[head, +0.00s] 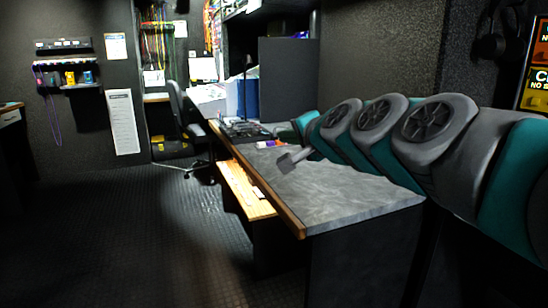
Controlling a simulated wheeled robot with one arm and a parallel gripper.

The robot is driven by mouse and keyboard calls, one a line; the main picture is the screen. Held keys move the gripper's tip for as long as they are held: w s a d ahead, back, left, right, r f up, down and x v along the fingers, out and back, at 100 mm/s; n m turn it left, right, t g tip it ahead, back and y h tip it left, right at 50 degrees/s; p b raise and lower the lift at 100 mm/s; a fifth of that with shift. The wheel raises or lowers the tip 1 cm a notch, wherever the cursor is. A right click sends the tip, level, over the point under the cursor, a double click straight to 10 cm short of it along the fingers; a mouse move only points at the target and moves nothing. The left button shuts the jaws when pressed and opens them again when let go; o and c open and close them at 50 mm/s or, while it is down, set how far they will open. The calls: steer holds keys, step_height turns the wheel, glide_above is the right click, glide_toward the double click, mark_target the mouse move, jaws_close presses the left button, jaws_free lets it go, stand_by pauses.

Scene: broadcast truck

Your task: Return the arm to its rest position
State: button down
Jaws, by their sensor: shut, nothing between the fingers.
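My arm, grey and teal with round joint caps, comes in from the right edge of the head view and stretches over the desk. My gripper (286,163) is at its far end, above the grey desk top (345,190). It is small in the view, its fingers are together, and nothing shows between them. The arm's links hide part of the desk's right side and back.
Papers, a small purple-and-white item (268,144) and a dark control panel (243,130) lie farther along the desk. A wooden drawer or shelf (245,190) juts out below its left edge. An office chair (185,120) stands behind. The floor (130,220) at left is clear.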

steer(key=s+d+f+n+g+h, duration=0.1)
steer(key=s+f+n+g, duration=0.25)
steer(key=s+f, duration=0.7)
steer(key=s+d+f+n+g+h, duration=0.1)
steer(key=s+f+n+g+h, duration=0.15)
steer(key=s+f+g, duration=0.7)
steer(key=s+d+f+n+g+h, duration=0.1)
steer(key=s+d+f, duration=0.4)
steer(key=s+f, duration=0.2)
steer(key=s+d+f+n+g+h, duration=0.1)
steer(key=s+d+f, duration=0.4)
steer(key=s, duration=0.7)
steer(key=shift+d+f+n+h, duration=0.2)
steer(key=shift+f+n+h, duration=0.3)
steer(key=shift+f, duration=0.4)
